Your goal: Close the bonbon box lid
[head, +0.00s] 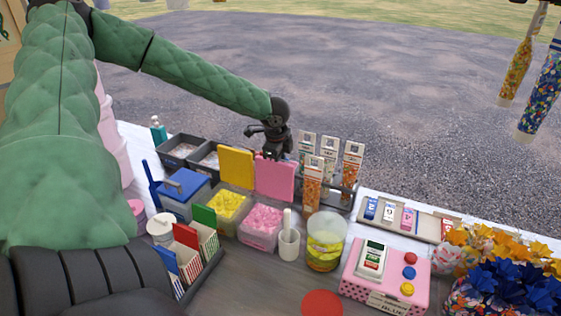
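Three tubs stand in a row on the counter. The pink tub (258,243) holds pink sweets, and its pink lid (275,180) stands open and upright at its back. The yellow-lidded tub (221,227) holds yellow sweets, and its yellow lid (236,166) is also upright. The blue lid (185,184) lies down over its tub. I cannot read which tub is labelled bonbons. My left gripper (278,155) points down at the top edge of the pink lid, seemingly just behind it. Its fingers are small and dark, so their opening and any contact are unclear. My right gripper is out of view.
A white cup with a pestle-like stick (289,243) and a clear yellow-filled jar (325,243) stand right of the pink tub. Tall sweet tubes (314,184) stand in a rack close right of my gripper. Striped boxes (204,236) stand in front.

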